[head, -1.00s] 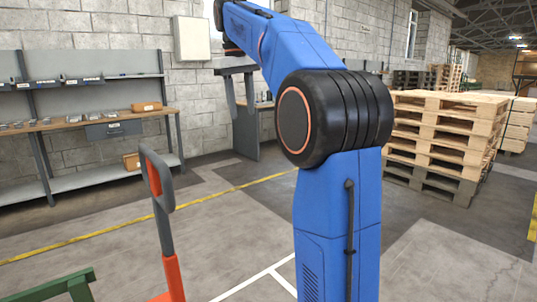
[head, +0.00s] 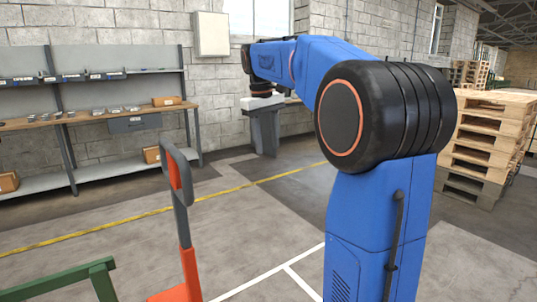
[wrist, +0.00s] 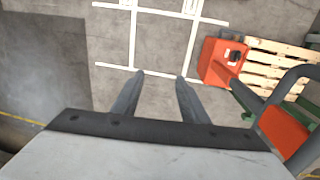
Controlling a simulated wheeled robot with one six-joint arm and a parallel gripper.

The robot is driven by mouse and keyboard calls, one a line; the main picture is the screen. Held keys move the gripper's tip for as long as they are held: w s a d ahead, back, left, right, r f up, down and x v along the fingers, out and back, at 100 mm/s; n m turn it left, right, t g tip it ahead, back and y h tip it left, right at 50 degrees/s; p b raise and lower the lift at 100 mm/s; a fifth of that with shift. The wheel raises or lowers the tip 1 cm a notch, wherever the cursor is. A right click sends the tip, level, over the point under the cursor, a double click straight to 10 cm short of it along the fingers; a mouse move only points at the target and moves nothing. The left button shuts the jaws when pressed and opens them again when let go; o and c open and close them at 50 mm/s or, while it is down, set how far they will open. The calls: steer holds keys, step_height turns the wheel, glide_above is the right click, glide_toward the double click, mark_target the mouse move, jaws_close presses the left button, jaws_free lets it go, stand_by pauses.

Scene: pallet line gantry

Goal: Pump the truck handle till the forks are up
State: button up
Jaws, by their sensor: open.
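The truck handle is a grey loop with red inserts (head: 178,175) on an upright grey and red-orange shaft in the lower left of the head view. In the wrist view the handle's grey loop (wrist: 289,88) is at the right edge, beside the red truck body (wrist: 218,62). My gripper (head: 265,152) is behind and to the right of the handle in the head view. Its two fingers (wrist: 160,76) are spread and empty over bare floor in the wrist view, apart from the handle. The forks are hidden, so their height cannot be told.
A wooden pallet (wrist: 268,62) lies beyond the truck body. A green frame (head: 62,282) stands at lower left. A workbench (head: 90,117) with shelves lines the wall, and stacked pallets (head: 490,140) stand at right. The floor between handle and bench is clear.

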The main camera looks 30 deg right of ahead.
steer(key=f, duration=0.4)
steer(key=shift+d, duration=0.25)
jaws_close()
jaws_free()
step_height(320, 180, up, 17)
steer(key=a, duration=0.2)
stand_by(0.5)
